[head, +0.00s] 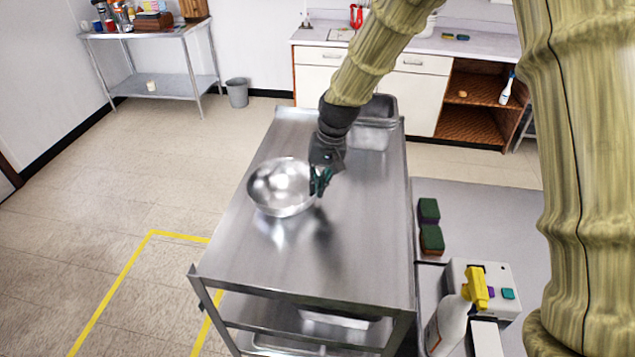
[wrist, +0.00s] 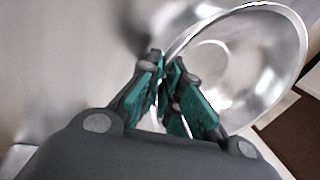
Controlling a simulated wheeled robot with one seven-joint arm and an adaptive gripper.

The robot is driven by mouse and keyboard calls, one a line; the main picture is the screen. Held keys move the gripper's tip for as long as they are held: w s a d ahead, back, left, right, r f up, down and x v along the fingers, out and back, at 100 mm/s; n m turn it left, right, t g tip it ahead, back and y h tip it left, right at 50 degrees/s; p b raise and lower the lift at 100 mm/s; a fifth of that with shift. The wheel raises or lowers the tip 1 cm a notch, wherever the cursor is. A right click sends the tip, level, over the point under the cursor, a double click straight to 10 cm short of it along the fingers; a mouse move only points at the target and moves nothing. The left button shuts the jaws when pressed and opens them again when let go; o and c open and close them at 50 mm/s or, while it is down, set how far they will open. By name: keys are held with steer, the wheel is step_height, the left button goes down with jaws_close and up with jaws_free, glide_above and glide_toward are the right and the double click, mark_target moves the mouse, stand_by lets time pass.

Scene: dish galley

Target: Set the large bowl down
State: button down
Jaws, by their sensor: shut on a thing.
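The large bowl (head: 281,188) is shiny metal and sits over the steel cart top (head: 350,240) in the head view, its open side up. A reflection shows below it; I cannot tell whether it touches the top. My gripper (head: 320,181) is at the bowl's right side in the head view. In the wrist view the teal fingers of my gripper (wrist: 168,85) are shut on the near rim of the bowl (wrist: 235,65). The bowl's underside is hidden.
A steel pan (head: 372,135) stands at the cart's far end. The cart top's front half is clear. A grey bin (head: 237,92) stands by the back wall.

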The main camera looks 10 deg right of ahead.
steer(key=c, duration=1.6)
jaws_free()
steer(key=shift+b+v, duration=2.15)
steer(key=shift+v, duration=4)
steer(key=shift+a, duration=0.1)
